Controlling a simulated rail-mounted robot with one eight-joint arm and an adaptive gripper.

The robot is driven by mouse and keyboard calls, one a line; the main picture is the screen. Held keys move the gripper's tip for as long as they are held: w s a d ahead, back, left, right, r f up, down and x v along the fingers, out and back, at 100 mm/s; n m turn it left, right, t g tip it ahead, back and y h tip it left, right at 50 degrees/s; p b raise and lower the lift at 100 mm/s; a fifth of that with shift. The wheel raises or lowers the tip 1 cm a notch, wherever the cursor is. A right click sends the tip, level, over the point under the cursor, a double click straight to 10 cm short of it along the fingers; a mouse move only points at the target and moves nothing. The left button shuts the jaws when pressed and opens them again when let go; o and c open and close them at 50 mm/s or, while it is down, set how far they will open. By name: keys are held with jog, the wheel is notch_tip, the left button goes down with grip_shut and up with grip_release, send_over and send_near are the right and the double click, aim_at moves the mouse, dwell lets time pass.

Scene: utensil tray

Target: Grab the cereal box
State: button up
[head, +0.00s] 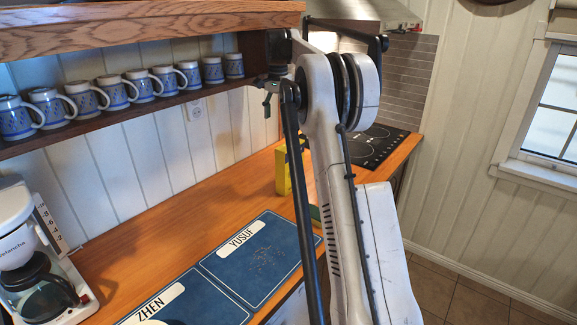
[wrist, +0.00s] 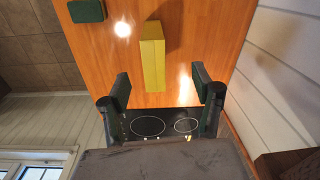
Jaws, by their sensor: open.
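The cereal box is a yellow box (head: 283,172) standing on the wooden counter in the head view, partly covered by my arm. In the wrist view the yellow box (wrist: 152,62) is seen from above, in the upper middle. My gripper (wrist: 161,84) is open and empty, with its two dark fingers apart. The box appears ahead of the fingers, roughly in line with the gap between them and slightly left of its middle. I cannot tell the exact height of the gripper above the box.
A black cooktop (head: 378,146) lies beyond the box. A dark green object (wrist: 86,11) lies on the counter. Blue placemats (head: 262,258) and a coffee maker (head: 30,250) are nearer. Several mugs (head: 87,98) stand on a shelf along the wall.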

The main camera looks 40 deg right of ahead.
jog(key=shift+m+g, duration=0.3)
jog(key=shift+m, duration=0.5)
jog(key=d+f, duration=0.1)
jog(key=d, duration=0.1)
jog(key=d+f, duration=0.1)
jog(key=d, duration=0.1)
jog(key=d+f, duration=0.1)
jog(key=shift+w+d+f, duration=0.15)
jog(key=shift+d+f, duration=0.25)
jog(key=p, duration=0.2)
send_near(290, 167)
jog(key=w+d+f, duration=0.1)
jog(key=f, duration=0.1)
jog(key=w+d+f, duration=0.1)
jog(key=f, duration=0.1)
jog(key=w+d+f, duration=0.1)
jog(key=f, duration=0.1)
jog(key=shift+w+f, duration=0.1)
jog(key=shift+f, duration=0.05)
grip_shut()
